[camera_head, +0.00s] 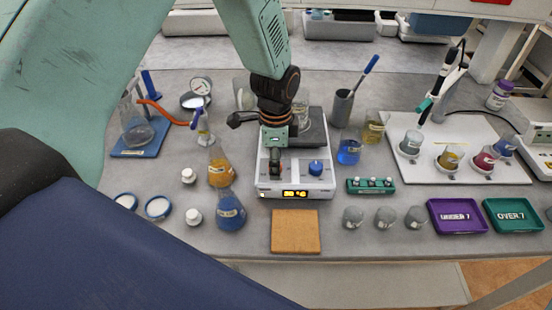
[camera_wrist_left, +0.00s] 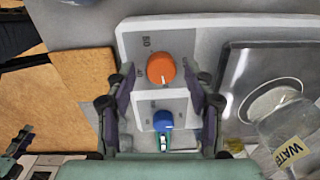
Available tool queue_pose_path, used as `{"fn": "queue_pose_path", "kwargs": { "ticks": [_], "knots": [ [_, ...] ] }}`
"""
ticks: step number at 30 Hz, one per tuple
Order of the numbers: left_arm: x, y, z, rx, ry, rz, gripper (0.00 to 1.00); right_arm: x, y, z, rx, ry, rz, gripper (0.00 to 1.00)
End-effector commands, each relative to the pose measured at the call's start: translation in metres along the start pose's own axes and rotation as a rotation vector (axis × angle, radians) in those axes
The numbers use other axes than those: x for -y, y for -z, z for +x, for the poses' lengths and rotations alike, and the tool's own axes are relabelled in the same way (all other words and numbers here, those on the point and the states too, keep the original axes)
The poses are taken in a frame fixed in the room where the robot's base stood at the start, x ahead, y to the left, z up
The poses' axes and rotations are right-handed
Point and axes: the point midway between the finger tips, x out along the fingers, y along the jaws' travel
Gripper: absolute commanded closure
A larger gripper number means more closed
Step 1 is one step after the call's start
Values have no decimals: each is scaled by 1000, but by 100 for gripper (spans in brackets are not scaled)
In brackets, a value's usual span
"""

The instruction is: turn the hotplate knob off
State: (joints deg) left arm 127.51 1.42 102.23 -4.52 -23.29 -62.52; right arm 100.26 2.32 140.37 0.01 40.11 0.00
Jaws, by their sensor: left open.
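The white hotplate (camera_head: 263,185) stands mid-table with a lit display on its front. Its blue knob (camera_head: 316,167) is on the right of the front panel and also shows in the left wrist view (camera_wrist_left: 162,120). Its orange knob (camera_wrist_left: 160,68) shows in the left wrist view; in the head view my gripper hides it. My left gripper (camera_head: 275,172) points down over the panel's left part. In the left wrist view my left gripper (camera_wrist_left: 158,74) is open, one finger on each side of the orange knob, with gaps visible. My right gripper is not in view.
A water beaker (camera_wrist_left: 290,130) stands on the hotplate's dark plate (camera_wrist_left: 245,60). A cork mat (camera_head: 295,232) lies in front. An orange flask (camera_head: 221,173) and a blue flask (camera_head: 230,212) stand left; a green rack (camera_head: 370,186) stands right.

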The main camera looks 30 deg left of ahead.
Motion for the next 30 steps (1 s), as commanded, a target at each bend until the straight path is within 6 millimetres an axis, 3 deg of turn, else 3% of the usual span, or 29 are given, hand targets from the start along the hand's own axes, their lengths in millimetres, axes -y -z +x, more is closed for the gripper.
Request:
{"fn": "queue_pose_path", "kwargs": {
  "ticks": [11, 30],
  "knots": [
    [3, 0, 6, -1, 2, 0, 48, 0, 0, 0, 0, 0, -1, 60],
    [3, 0, 6, -1, 1, -1, 100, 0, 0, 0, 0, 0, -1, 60]
  ]
}}
